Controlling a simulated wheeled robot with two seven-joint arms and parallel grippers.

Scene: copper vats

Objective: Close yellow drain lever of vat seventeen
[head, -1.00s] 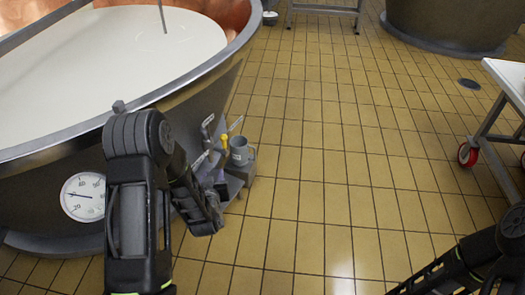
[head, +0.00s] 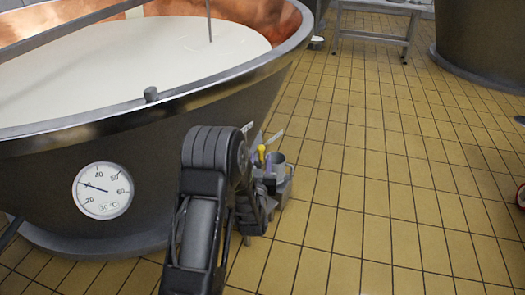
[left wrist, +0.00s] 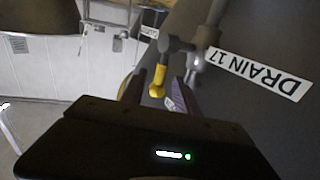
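The yellow drain lever (head: 261,152) sits low on the outer wall of the copper vat (head: 150,150), beside my left forearm in the head view. In the left wrist view the yellow lever (left wrist: 158,80) hangs from a grey fitting, beside a white label (left wrist: 258,73) reading DRAIN 17. My left gripper (left wrist: 160,92) is open, and its two fingers appear on either side of the lever's yellow end. I cannot tell whether they touch it. In the head view my left gripper is mostly hidden behind its arm. My right gripper is not in view.
A round dial gauge (head: 103,190) is on the vat wall. A metal stand (head: 375,36) and another vat (head: 480,45) are farther back.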

